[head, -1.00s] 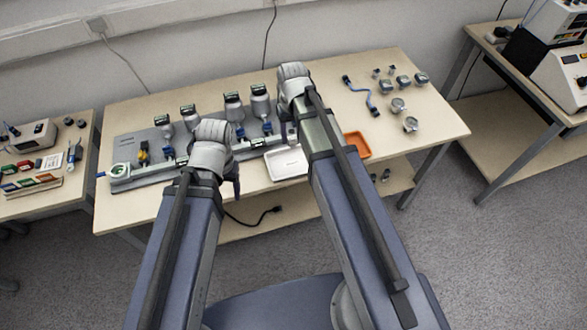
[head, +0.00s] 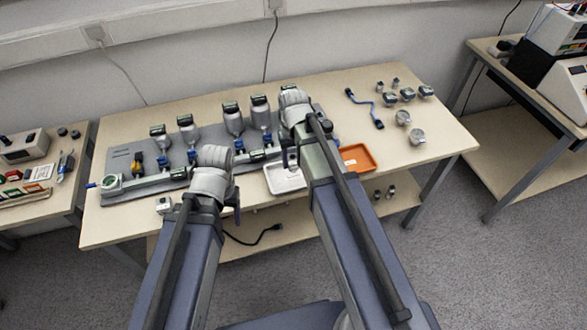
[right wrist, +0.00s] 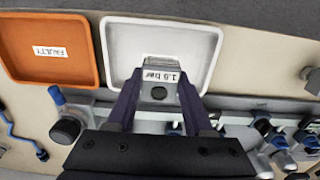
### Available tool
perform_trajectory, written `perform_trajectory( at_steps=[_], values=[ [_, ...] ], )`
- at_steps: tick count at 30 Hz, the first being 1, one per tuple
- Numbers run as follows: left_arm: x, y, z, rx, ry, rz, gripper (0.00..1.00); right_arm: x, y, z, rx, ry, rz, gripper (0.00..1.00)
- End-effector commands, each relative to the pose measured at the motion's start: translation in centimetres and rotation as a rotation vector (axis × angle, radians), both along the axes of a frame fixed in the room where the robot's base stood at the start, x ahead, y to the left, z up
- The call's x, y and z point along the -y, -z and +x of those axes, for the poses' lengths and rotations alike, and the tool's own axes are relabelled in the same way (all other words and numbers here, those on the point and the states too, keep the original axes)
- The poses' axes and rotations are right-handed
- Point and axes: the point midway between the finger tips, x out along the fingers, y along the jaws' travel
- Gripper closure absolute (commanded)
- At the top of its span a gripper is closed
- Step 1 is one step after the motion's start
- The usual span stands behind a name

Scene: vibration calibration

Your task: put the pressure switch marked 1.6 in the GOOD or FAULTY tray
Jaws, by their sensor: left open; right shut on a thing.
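The pressure switch (right wrist: 158,82), a grey block with a label that seems to read 1.6 bar, is held in my right gripper (right wrist: 155,100). In the head view the switch (head: 291,158) is over the back part of the white tray (head: 277,186). Whether it touches the tray floor I cannot tell. The white tray (right wrist: 122,42) looks empty otherwise; its label is hidden. The orange tray (head: 368,164) beside it is empty and marked FAULTY in the right wrist view (right wrist: 30,72). My left gripper (head: 236,200) is open and empty near the table's front edge.
A small white box (head: 163,205) sits left of my left gripper. The front right tabletop is clear.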

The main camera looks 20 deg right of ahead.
Motion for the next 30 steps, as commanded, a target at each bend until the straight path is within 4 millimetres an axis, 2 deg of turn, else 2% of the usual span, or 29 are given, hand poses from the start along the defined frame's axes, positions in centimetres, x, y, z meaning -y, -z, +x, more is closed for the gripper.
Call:
perform_trajectory(
  at_steps=[1,7,20,21,28,30],
  values=[
    [0.0,1.1,0.0,0.0,0.0,0.0,0.32,0.0,1.1,0.0,0.0,0.0,0.0,1.0],
    [0.0,3.4,0.0,0.0,0.0,0.0,0.32,0.0,3.4,0.0,0.0,0.0,0.0,1.0],
    [0.0,3.6,0.0,0.0,0.0,0.0,0.32,0.0,3.7,0.0,0.0,0.0,0.0,1.0],
    [0.0,3.5,0.0,0.0,0.0,0.0,0.32,0.0,3.5,0.0,0.0,0.0,0.0,0.45],
    [0.0,3.5,0.0,0.0,0.0,0.0,0.32,0.0,3.5,0.0,0.0,0.0,0.0,0.19],
    [0.0,3.5,0.0,0.0,0.0,0.0,0.32,0.0,3.5,0.0,0.0,0.0,0.0,0.18]
  ],
)
